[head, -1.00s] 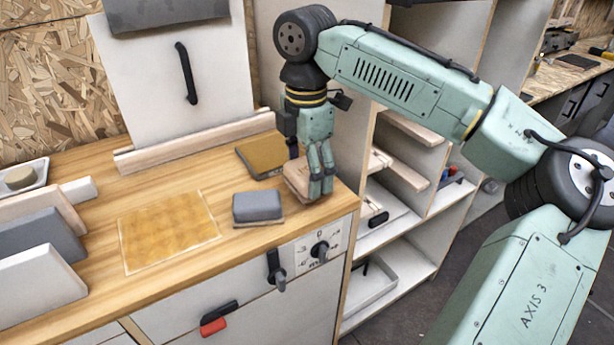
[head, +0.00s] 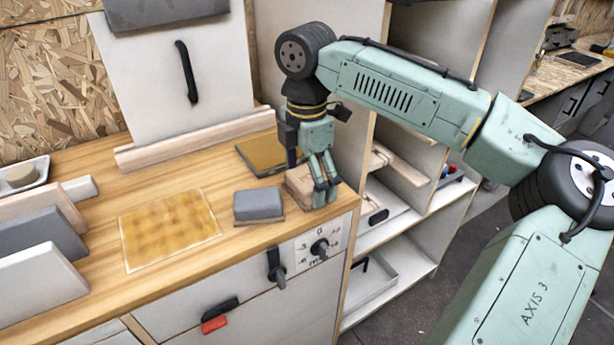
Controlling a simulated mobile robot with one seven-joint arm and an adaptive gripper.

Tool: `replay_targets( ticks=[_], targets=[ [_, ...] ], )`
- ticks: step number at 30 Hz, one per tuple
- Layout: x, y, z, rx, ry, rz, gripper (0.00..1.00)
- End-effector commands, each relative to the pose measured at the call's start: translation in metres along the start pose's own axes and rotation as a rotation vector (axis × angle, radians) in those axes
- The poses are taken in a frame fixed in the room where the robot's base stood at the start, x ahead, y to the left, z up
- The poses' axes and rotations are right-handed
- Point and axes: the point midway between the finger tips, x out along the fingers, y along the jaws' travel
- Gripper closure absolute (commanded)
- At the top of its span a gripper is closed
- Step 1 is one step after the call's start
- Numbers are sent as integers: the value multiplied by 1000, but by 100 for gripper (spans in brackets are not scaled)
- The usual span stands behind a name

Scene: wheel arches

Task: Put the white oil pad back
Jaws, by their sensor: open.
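My gripper (head: 326,194) is open and low over the right end of the workbench. Its fingers are at the right side of a small pale wooden-looking block (head: 299,186) and hide part of it; I cannot tell whether they touch it. A grey block on a thin tan base (head: 258,205) sits just left of it. I cannot tell for sure which thing is the white oil pad; a small pale, rounded pad (head: 20,176) lies in a white tray (head: 36,184) at the far left.
A yellow-brown square sheet (head: 168,230) lies mid-bench, and a dark-edged brown pad (head: 264,153) lies behind the blocks. Upright white, grey and wooden boards (head: 42,290) stand at left. A control knob (head: 319,247) is on the bench front. Open shelves (head: 395,240) stand to the right.

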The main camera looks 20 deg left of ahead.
Motion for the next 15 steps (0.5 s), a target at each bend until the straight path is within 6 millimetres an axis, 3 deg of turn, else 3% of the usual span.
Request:
replay_targets(
  ticks=[8, 15],
  targets=[
    [-3, 0, 0, 1, -3, 0, 10],
    [-44, 1, 0, -1, 1, 3, 10]
  ],
)
